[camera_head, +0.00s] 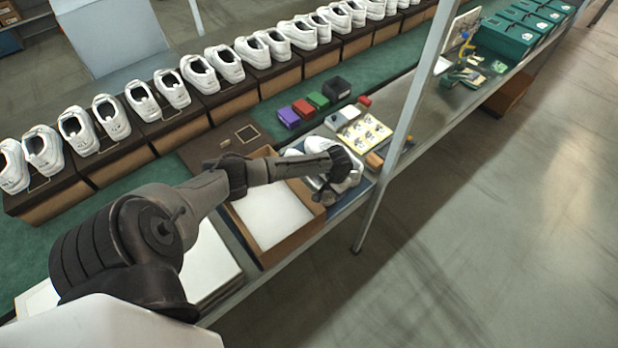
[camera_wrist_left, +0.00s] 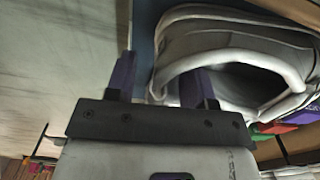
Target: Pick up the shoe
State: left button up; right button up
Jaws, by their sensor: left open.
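A pair of white shoes (camera_head: 318,144) sits on the bench's blue mat, right of an open brown box. My left gripper (camera_head: 332,194) is over the shoes, and its hand and wrist hide part of them. In the left wrist view a white shoe (camera_wrist_left: 235,52) shows close up with its opening facing the camera. My left gripper (camera_wrist_left: 158,82) is open there. One finger lies outside the shoe and the other overlaps the near rim of its opening. I cannot tell whether either finger touches it. My right gripper is not in view.
The open box (camera_head: 268,218) has a pale lining. A metal post (camera_head: 412,95) rises right of the shoes. Small coloured boxes (camera_head: 303,108) and a yellow card (camera_head: 364,134) lie behind. White shoes on brown boxes line the green conveyor (camera_head: 130,185). Teal boxes (camera_head: 505,38) stand far right.

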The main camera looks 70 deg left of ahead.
pick_arm(q)
jog(key=shift+f, duration=0.15)
jog(key=shift+c, duration=0.3)
grip_shut()
dwell(0.4)
